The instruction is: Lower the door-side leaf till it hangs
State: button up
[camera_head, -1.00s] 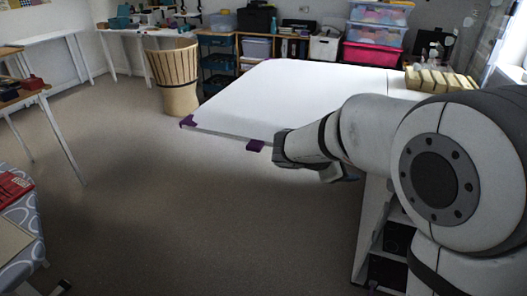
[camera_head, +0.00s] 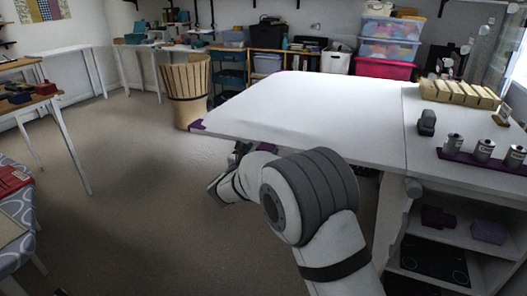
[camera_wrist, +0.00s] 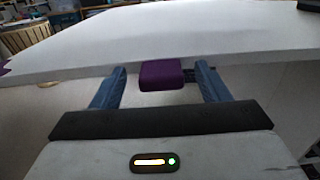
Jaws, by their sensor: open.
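The white leaf (camera_head: 300,105) is up and looks level with the fixed white top (camera_head: 420,150); a seam parts them. A purple corner piece (camera_head: 198,125) sits at its left corner. In the wrist view, a purple tab (camera_wrist: 160,75) sticks out from the leaf's edge (camera_wrist: 60,75). My gripper (camera_wrist: 160,78) is open, with its two blue fingers on either side of the tab and gaps showing. I cannot tell how far below the leaf the fingers are.
Tins on a purple tray (camera_head: 480,162), a dark grey object (camera_head: 427,122) and a slotted wooden rack (camera_head: 458,94) stand on the fixed top. Shelves (camera_head: 440,225) lie beneath it. A slatted wooden basket (camera_head: 186,92) stands beyond the leaf's left corner. The carpet (camera_head: 140,200) to the left is clear.

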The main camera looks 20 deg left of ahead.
jog(key=shift+w, duration=1)
jog(key=shift+c, duration=0.3)
